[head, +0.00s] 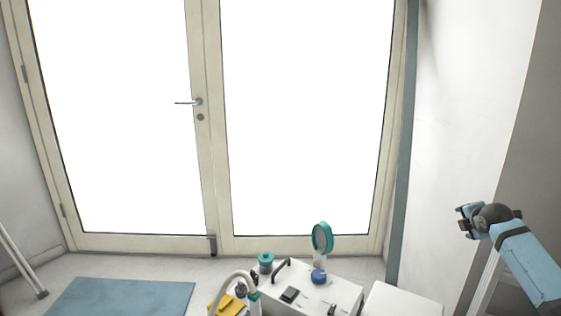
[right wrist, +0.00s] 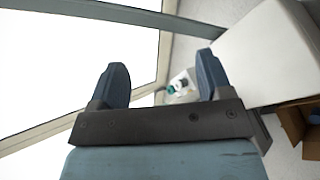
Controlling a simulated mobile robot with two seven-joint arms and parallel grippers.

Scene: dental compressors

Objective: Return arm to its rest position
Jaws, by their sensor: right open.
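My right arm comes in from the right edge in the head view, raised beside the white wall. Its gripper (head: 463,220) is at the arm's left end, well above and to the right of the white compressor unit. In the right wrist view the right gripper (right wrist: 162,82) has its two blue fingers spread wide, with nothing between them. My left gripper is not in view.
A white compressor unit (head: 316,296) with a green-rimmed gauge (head: 322,238) and a blue knob (head: 318,276) stands at the bottom centre. Glazed double doors (head: 205,150) fill the back. A blue mat (head: 122,298) lies at left. A cardboard box (right wrist: 290,124) shows in the wrist view.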

